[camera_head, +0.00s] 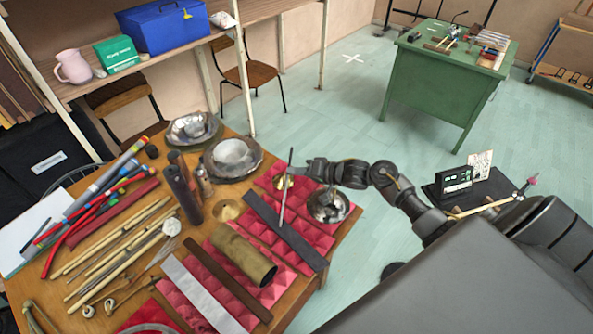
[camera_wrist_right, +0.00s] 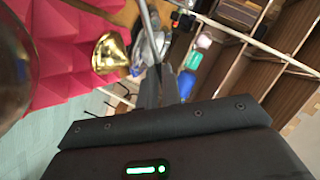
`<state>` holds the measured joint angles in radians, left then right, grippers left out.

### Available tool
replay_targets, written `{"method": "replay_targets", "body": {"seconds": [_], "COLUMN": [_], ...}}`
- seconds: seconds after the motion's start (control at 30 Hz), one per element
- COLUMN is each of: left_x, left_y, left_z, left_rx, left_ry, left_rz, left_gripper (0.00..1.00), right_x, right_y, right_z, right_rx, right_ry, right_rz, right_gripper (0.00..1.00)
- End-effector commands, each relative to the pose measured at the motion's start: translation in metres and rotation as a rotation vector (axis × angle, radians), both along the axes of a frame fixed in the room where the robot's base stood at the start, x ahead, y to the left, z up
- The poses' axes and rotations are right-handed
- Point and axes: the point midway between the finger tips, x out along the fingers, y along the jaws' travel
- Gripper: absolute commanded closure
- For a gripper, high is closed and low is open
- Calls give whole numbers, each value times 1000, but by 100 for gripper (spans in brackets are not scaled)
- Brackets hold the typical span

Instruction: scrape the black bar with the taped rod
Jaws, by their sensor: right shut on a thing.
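The black bar (camera_head: 299,244) lies slantwise on red pyramid foam (camera_head: 318,232) near the table's right edge. My right gripper (camera_head: 306,171) is shut on the thin grey rod (camera_head: 285,196) and holds it steeply tilted above the foam. The rod's lower end overlaps the bar's middle in the head view; I cannot tell whether they touch. In the right wrist view the dark rod (camera_wrist_right: 149,27) runs up from between the fingers (camera_wrist_right: 171,86). No tape is clear on the rod. My left gripper is not in view.
A gold bell (camera_wrist_right: 109,53) and a shiny metal bowl (camera_head: 328,207) stand close to my right gripper. An olive tube (camera_head: 243,254), a brown bar (camera_head: 227,279) and a pale grey bar (camera_head: 200,293) lie left of the black bar. Sticks and tubes crowd the table's left.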

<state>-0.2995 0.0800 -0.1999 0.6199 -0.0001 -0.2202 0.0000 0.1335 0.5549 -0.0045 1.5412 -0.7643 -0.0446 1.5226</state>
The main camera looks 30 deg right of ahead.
Motion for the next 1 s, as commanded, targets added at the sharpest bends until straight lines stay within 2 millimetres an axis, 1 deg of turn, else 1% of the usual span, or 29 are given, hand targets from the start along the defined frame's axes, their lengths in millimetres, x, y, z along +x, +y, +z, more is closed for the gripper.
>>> {"method": "replay_targets", "body": {"seconds": [0.47, 0.57, 0.67, 0.8, 0.9, 1.0], "left_x": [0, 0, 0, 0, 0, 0], "left_y": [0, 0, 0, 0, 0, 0], "left_z": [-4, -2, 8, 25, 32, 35], "left_rx": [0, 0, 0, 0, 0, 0], "left_ry": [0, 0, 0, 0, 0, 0], "left_rz": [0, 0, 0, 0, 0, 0], "left_gripper": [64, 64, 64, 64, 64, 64], "right_x": [0, -1, -10, -30, -41, -47], "right_y": [0, 0, -2, -6, -8, -10], "right_z": [-10, -9, -6, -5, -6, -7], "right_rx": [1, 0, 0, 0, 0, 0], "right_ry": [-1, 0, 2, 3, 3, 1], "right_rz": [0, 0, 1, 0, 0, 1], "right_gripper": [100, 100, 100, 100, 100, 100]}}
